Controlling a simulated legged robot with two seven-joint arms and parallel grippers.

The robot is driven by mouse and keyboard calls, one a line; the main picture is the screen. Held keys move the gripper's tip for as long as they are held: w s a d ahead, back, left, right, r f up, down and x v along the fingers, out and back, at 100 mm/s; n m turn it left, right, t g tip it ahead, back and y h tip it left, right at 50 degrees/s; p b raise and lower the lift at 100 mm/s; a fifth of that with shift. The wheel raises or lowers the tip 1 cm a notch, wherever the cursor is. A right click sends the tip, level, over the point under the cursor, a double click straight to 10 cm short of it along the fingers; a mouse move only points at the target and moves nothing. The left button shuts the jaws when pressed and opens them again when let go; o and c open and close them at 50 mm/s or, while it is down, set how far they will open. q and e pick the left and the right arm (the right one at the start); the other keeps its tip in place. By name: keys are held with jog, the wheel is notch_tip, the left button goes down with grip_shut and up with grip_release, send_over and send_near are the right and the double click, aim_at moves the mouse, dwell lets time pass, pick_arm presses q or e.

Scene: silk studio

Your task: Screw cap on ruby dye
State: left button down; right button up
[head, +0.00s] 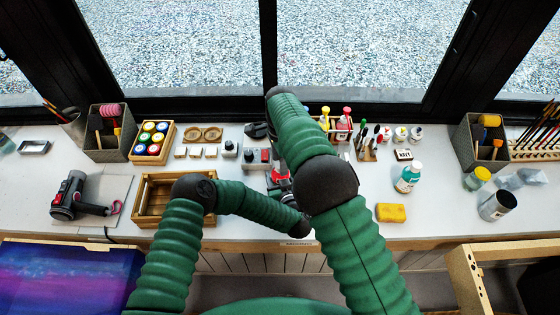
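A small red object (279,172), perhaps the ruby dye bottle, shows in the middle of the bench, largely hidden by my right forearm; its cap cannot be made out. Dark parts of what seems to be my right gripper (258,130) show just left of that forearm, near the window side; its fingertips are hidden. My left arm bends in from the left, its wrist ending just in front of the red object. Grey parts beside the red object seem to be my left gripper (284,186). I cannot tell whether either gripper holds anything.
An open wooden tray (150,207) lies left of centre. Small white blocks and dark-topped items stand behind it. Right of my forearm are a rack with colored-topped bottles (345,123), a teal bottle (408,178) and a yellow sponge (390,213). A hand tool (70,197) lies left.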

pick_arm(q)
jog(key=shift+f, duration=0.1)
pick_arm(e)
jog(key=shift+s, duration=0.1)
notch_tip(320, 180, up, 4)
jog(key=shift+r, duration=0.25)
jog(key=shift+c, duration=0.2)
jog(key=n, duration=0.6)
jog(key=shift+s+r, duration=0.15)
jog(key=shift+s, duration=0.05)
jog(key=n, duration=0.3)
jog(key=r+n, duration=0.1)
jog(key=n, duration=0.2)
jog(key=shift+n, duration=0.3)
jog(key=n, duration=0.3)
jog(key=r+n, duration=0.1)
jog(key=n, duration=0.2)
jog(key=shift+r, duration=0.1)
jog(key=n, duration=0.2)
jog(key=r+n, duration=0.1)
jog(key=n, duration=0.1)
jog(key=shift+w+d, duration=0.1)
jog(key=shift+w, duration=0.1)
